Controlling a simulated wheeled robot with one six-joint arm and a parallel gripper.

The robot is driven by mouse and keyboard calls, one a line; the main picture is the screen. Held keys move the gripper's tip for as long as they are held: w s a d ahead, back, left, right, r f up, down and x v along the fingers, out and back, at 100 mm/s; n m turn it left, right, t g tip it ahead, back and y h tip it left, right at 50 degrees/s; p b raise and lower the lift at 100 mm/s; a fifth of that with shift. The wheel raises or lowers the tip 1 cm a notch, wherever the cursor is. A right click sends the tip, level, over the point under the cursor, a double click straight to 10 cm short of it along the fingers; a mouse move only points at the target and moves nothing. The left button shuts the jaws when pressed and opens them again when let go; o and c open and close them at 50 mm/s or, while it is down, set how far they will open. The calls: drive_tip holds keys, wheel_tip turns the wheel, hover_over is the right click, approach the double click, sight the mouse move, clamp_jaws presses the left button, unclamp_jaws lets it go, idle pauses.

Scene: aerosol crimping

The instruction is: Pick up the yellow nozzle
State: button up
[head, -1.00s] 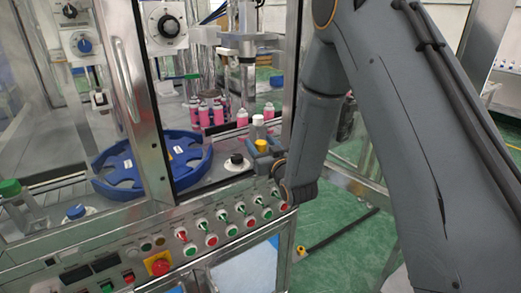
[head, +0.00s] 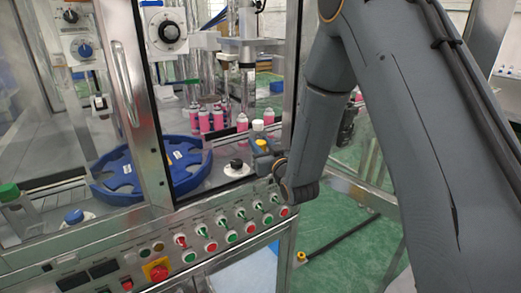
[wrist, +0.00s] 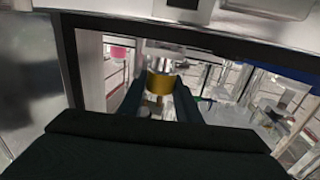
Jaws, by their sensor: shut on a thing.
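The yellow nozzle (head: 261,143) is at the right end of the machine's work surface, with a white-topped piece (head: 258,126) just behind it. My gripper (head: 263,151) reaches it from the right front. In the wrist view, the nozzle (wrist: 158,84) shows as a yellow band between the two dark fingers of my gripper (wrist: 160,92), which are shut on it. A silver cylinder (wrist: 160,64) shows just above it in that picture. The nozzle's lower part is hidden by my gripper, and I cannot tell whether it has left its support.
A black knob on a white disc (head: 237,165) stands close left of my gripper. A blue round carrier (head: 148,178) and several pink bottles (head: 218,121) are further left and behind. A metal door post (head: 148,130) and the button panel (head: 205,243) border the space.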

sight(260, 142)
wheel_tip(260, 142, up, 8)
drive_tip(key=shift+r+b, duration=0.1)
drive_tip(key=shift+b, duration=0.75)
drive_tip(key=shift+s, duration=0.1)
